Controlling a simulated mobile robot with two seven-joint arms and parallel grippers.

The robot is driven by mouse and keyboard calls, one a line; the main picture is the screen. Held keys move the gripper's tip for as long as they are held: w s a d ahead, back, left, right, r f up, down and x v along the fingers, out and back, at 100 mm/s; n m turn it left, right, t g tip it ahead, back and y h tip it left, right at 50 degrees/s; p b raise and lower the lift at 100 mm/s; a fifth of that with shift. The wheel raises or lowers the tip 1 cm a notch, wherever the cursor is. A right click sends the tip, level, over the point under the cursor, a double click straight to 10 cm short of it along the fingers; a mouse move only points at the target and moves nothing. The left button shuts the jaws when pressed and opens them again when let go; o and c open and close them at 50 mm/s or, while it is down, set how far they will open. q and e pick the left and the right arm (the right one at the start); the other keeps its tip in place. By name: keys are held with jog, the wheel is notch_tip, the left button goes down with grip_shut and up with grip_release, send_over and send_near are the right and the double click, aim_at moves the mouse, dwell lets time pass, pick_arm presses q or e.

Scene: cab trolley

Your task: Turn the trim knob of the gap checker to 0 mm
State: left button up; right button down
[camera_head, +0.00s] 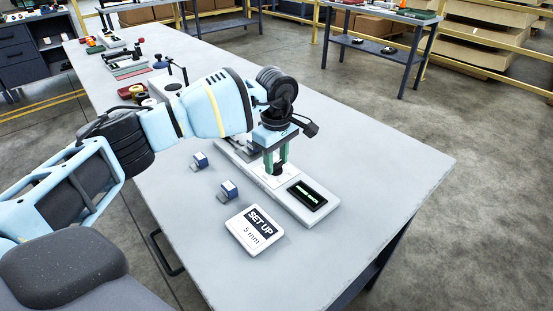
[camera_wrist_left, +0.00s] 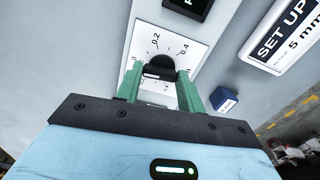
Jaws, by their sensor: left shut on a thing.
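The gap checker (camera_head: 328,203) is a long pale base on the grey table, with a dark display (camera_head: 308,196) at its near end. Its trim knob (camera_wrist_left: 160,66) is black and sits on a white dial plate (camera_wrist_left: 150,40) with tick marks, where 0.2 and 0.4 can be read. My left gripper (camera_head: 276,168) points down over the dial plate. Its green fingers are shut on the trim knob, which they partly hide. In the left wrist view, the display (camera_wrist_left: 187,7) is cut off by the top edge. The knob's pointer is too hard to make out. My right gripper is not in view.
A white card (camera_head: 254,230) reading "SET UP 5 mm" lies nearer the front. Two small blue-and-silver blocks (camera_head: 229,190) (camera_head: 200,160) stand left of the checker. Other tools lie at the table's far end. The table's right side is clear.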

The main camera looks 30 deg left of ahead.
aim_at(276, 163)
pick_arm(q)
jog(key=shift+m, duration=0.6)
jog(key=o, duration=1)
notch_tip(276, 163, up, 8)
jog(key=shift+f, duration=0.1)
dwell(0.3)
